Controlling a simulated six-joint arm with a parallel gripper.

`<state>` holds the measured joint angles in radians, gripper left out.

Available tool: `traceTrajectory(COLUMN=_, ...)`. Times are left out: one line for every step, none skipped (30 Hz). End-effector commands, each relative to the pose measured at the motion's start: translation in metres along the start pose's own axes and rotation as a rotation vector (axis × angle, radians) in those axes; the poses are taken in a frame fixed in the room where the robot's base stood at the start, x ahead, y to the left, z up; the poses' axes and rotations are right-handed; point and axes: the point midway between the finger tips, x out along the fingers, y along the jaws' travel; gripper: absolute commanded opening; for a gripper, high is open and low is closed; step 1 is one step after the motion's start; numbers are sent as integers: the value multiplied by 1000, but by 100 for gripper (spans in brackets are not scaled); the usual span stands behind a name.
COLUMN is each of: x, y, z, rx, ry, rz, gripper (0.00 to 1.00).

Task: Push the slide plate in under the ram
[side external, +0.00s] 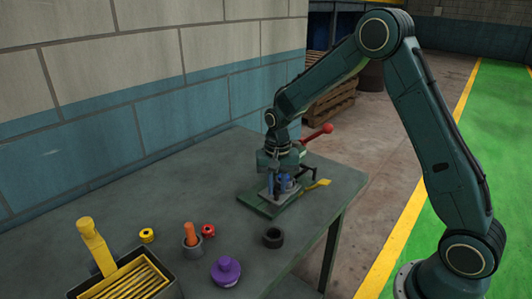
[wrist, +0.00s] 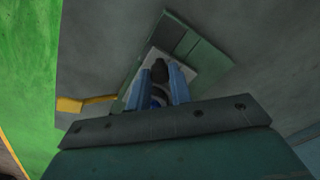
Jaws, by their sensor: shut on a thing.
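My gripper (side external: 278,184) points down over the green base (side external: 255,204) of a small press at the table's right end. In the wrist view its two blue fingers (wrist: 160,78) are shut on a dark knob (wrist: 159,68). The knob stands over a light grey plate (wrist: 187,62), which I take for the slide plate; it lies on the green base (wrist: 212,58). A red-knobbed lever (side external: 318,133) sticks out behind my wrist. The ram is hidden, so I cannot tell how far under it the plate lies.
A yellow piece (side external: 318,185) juts out at the base's right, near the table edge.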

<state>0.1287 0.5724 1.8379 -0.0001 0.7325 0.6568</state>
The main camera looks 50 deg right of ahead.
Motion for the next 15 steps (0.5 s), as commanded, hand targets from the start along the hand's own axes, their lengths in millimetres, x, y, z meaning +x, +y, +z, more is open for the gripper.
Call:
traceTrajectory(x=-1, y=3, z=-4, rx=3, ry=2, rz=-1, gripper=0)
traceTrajectory(x=-1, y=4, z=-4, rx=2, ry=2, rz=-1, gripper=0)
traceTrajectory(x=-1, y=4, z=-5, rx=1, ry=2, rz=-1, gripper=0)
traceTrajectory(x=-1, y=4, z=-5, rx=1, ry=2, rz=-1, gripper=0)
traceTrajectory(x=-1, y=4, z=-5, rx=0, ry=2, rz=-1, gripper=0)
traceTrajectory(x=-1, y=4, z=-5, rx=0, ry=2, rz=-1, gripper=0)
traceTrajectory(x=-1, y=4, z=-5, rx=0, ry=2, rz=-1, gripper=0)
traceTrajectory(x=-1, y=4, z=-5, rx=0, ry=2, rz=-1, gripper=0)
traceTrajectory(x=-1, y=4, z=-5, rx=0, ry=2, rz=-1, gripper=0)
traceTrajectory(x=-1, y=4, z=-5, rx=0, ry=3, rz=-1, gripper=0)
traceTrajectory(x=-1, y=4, z=-5, rx=0, ry=3, rz=-1, gripper=23)
traceTrajectory(x=-1, y=4, z=-5, rx=0, ry=3, rz=-1, gripper=31)
traceTrajectory(x=-1, y=4, z=-5, rx=0, ry=3, rz=-1, gripper=37)
traceTrajectory(x=-1, y=4, z=-5, rx=0, ry=2, rz=-1, gripper=42)
traceTrajectory(x=0, y=4, z=-5, rx=0, ry=2, rz=-1, gripper=43)
